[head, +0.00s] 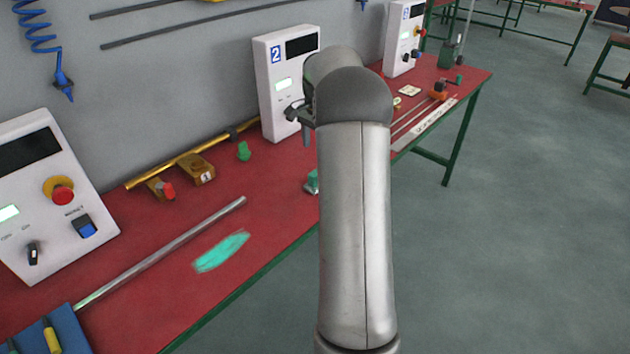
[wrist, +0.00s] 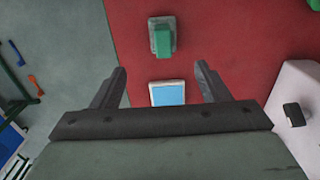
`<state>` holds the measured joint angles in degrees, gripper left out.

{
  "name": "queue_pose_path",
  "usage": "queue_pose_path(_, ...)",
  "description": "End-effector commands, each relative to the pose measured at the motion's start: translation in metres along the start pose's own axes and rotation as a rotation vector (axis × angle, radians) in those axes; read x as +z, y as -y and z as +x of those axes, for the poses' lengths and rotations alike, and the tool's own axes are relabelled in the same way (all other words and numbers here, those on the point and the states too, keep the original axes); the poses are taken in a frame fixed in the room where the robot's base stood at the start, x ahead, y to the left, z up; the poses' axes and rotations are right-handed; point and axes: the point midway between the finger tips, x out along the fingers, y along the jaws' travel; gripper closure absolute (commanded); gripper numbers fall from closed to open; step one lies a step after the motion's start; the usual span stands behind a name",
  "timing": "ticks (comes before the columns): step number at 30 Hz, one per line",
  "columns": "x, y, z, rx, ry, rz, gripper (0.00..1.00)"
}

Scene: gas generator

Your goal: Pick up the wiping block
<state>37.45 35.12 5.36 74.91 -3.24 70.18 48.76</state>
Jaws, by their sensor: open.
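The wiping block, a green grip on a grey base, lies on the red tabletop in the wrist view (wrist: 162,37). In the head view it (head: 312,183) shows only in part, beside my arm, which hides the rest. My gripper (wrist: 162,75) is open and empty, with its two fingers spread in the wrist view. In the picture the block lies above the gap between the fingertips, apart from them. In the head view my gripper (head: 298,115) is up in front of control box 2, partly hidden by my wrist.
A light-blue square thing with a pale rim (wrist: 167,93) shows between the fingers. Control box 2 (head: 272,85) stands close to my gripper. A green knob-like part (head: 244,151), a brass pipe (head: 185,156), a grey rod (head: 165,250) and a teal smear (head: 221,252) are on the table.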

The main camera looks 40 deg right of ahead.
Motion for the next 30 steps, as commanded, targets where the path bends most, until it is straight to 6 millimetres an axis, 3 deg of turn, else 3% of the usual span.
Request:
queue_pose_path(3, 0.0, -0.001, 0.027, 0.004, 0.004, 0.0, 0.31)
queue_pose_path(9, 0.0, 0.0, 0.061, 0.002, 0.001, -0.002, 0.31)
queue_pose_path(17, 0.001, 0.002, 0.079, 0.0, 0.001, -0.002, 0.31)
queue_pose_path(24, 0.004, 0.005, 0.114, 0.002, 0.001, -0.003, 0.31)
queue_pose_path(30, 0.004, 0.005, 0.125, 0.0, -0.001, -0.002, 0.31)
